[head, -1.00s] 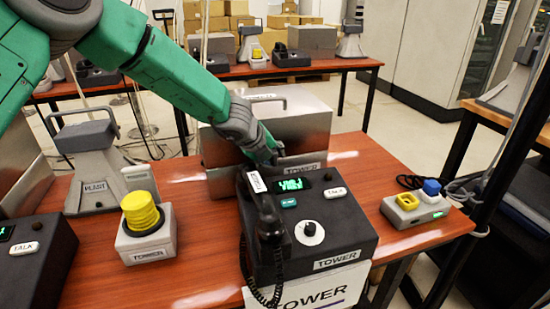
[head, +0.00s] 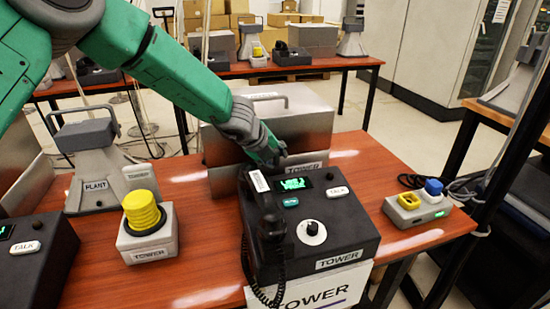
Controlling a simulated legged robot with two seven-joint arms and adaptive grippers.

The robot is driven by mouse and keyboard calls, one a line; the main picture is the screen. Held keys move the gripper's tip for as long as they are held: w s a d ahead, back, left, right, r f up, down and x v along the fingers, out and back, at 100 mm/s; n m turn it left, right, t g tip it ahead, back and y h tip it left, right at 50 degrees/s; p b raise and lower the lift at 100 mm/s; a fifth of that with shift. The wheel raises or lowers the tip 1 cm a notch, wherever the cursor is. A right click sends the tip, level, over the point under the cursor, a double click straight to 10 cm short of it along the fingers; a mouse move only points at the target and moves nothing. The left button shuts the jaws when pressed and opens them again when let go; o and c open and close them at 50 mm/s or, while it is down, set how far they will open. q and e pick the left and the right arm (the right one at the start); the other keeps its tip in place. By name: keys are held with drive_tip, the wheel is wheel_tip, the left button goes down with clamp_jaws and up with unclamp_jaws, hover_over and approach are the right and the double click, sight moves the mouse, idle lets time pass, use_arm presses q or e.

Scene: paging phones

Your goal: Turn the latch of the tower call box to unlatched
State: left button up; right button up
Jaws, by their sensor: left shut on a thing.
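The tower call box is a grey metal box (head: 311,130) with a handle on its lid and a TOWER label. It stands at the back of the red-brown table, its lid down. My left gripper (head: 274,156) reaches in from the upper left and is shut at the front of this box, just left of the label. The latch is hidden behind the fingers, so its position cannot be told. The thing in the fingers is too small and covered to see clearly. My right gripper is not in view.
The black TOWER desk phone (head: 345,232), with handset, cord and dial, stands close in front of my gripper. A yellow button unit (head: 143,219), a grey PLANT horn (head: 92,170) and a blue-and-yellow button box (head: 417,206) stand around it.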

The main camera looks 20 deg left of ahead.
use_arm(q)
drive_tip(key=shift+w+d+r, duration=0.15)
drive_tip(key=shift+w+r, duration=0.05)
drive_tip(key=shift+r, duration=0.1)
drive_tip(key=o, duration=1.2)
drive_tip(key=shift+c, duration=0.2)
drive_tip(key=shift+o, duration=1.2)
drive_tip(key=shift+f, duration=0.15)
drive_tip(key=v, duration=1.1)
drive_tip(key=shift+s+r, duration=0.2)
drive_tip(key=shift+r, duration=0.1)
